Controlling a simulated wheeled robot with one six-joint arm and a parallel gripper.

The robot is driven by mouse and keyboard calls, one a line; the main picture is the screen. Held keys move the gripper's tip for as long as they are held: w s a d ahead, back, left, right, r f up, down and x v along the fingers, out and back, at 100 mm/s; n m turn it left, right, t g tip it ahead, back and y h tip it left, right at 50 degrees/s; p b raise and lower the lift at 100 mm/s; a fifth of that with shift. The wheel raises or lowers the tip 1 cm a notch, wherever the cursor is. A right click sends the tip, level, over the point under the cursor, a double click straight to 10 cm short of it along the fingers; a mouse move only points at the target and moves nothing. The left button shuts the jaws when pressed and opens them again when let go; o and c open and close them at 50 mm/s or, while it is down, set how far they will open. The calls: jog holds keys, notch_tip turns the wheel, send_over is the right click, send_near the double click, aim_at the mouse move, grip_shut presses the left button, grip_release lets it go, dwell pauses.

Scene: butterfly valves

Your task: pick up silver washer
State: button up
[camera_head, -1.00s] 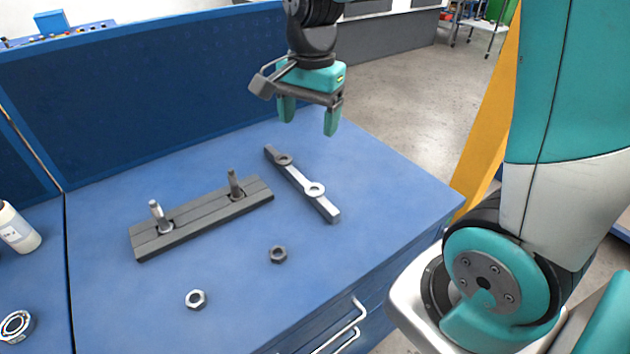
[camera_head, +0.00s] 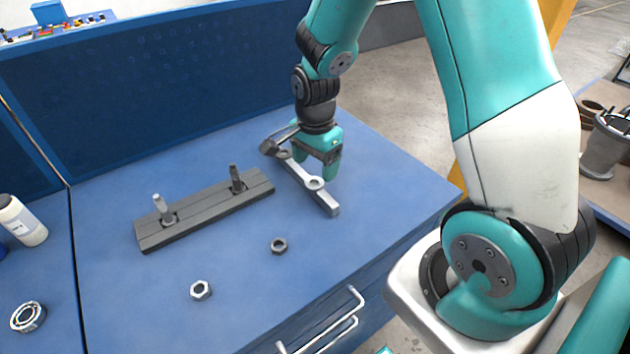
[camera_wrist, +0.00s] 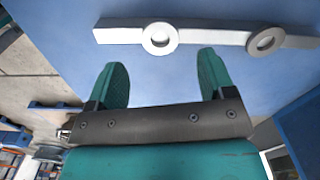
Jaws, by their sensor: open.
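The silver washer (camera_head: 314,183) lies flat on a bar-shaped holder (camera_head: 326,204) on the blue table, towards the bar's near end. In the wrist view the silver washer (camera_wrist: 160,38) is just beyond the fingertips, roughly centred between them. A darker washer (camera_head: 283,155) lies on the same bar nearer its far end; it also shows in the wrist view (camera_wrist: 266,41). My gripper (camera_head: 312,163) is low beside the bar, open and empty. In the wrist view my gripper (camera_wrist: 163,70) has its two teal fingers apart, with nothing between them. One finger is partly hidden in the head view.
A dark grooved block (camera_head: 205,211) with two upright bolts lies left of the bar. A dark nut (camera_head: 279,246) and a silver nut (camera_head: 201,290) lie in front. A bottle (camera_head: 22,221) and a bearing (camera_head: 28,316) stand at the left. A blue panel (camera_head: 170,90) rises behind.

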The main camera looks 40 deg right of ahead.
aim_at(314, 185)
jog(key=shift+a+f+p, duration=0.15)
jog(key=shift+f+p, duration=0.2)
jog(key=shift+f, duration=1.7)
jog(key=shift+f, duration=0.1)
jog(key=c, duration=1)
